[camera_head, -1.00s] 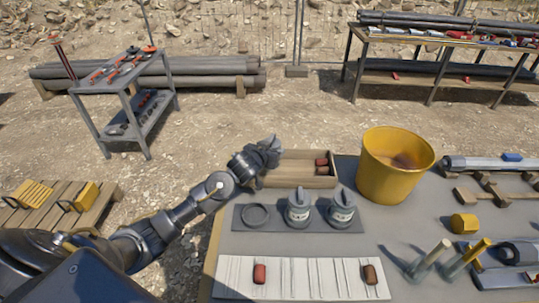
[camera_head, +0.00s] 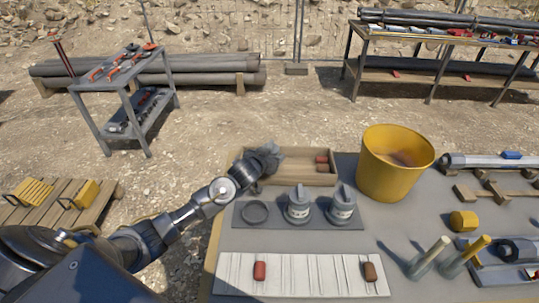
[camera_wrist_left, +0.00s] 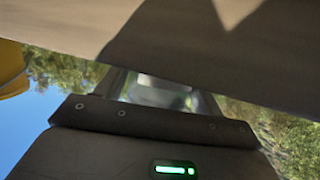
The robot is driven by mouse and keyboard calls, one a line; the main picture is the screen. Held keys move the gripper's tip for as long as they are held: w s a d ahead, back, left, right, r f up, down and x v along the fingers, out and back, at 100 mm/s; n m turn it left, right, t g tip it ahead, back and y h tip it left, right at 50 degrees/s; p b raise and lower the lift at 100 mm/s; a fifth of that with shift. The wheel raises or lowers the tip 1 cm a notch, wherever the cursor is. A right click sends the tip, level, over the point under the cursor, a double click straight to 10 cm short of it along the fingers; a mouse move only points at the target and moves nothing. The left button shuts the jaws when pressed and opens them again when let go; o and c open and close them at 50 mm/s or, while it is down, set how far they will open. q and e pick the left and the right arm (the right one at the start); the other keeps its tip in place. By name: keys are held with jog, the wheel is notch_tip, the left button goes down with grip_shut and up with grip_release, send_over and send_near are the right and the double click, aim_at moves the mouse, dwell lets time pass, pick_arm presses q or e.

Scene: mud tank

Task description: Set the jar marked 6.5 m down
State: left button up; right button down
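Two grey jars with pale labels stand upright on a dark mat (camera_head: 277,219): a left jar (camera_head: 298,208) and a right jar (camera_head: 342,206). Their markings are too small to read. A dark ring (camera_head: 255,213) on the mat's left has no jar on it. My left gripper (camera_head: 268,157) is behind the ring, at the left end of a wooden tray (camera_head: 310,181). In the left wrist view a pale grey shape (camera_wrist_left: 160,92) shows beyond the dark gripper body; I cannot tell whether it is a held jar. My right gripper is not seen.
A yellow bucket (camera_head: 395,170) stands right of the wooden tray, which holds reddish pieces (camera_head: 321,163). A pale grooved board (camera_head: 315,278) with a red block (camera_head: 260,271) and a brown block (camera_head: 369,272) lies in front. Upright posts (camera_head: 432,258) stand at the right.

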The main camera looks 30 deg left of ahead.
pick_arm(q)
jog(key=shift+o, duration=1.1)
jog(key=shift+r, duration=0.2)
jog(key=b+v, duration=0.1)
jog(key=v, duration=1.1)
jog(key=shift+s+a+f, duration=0.1)
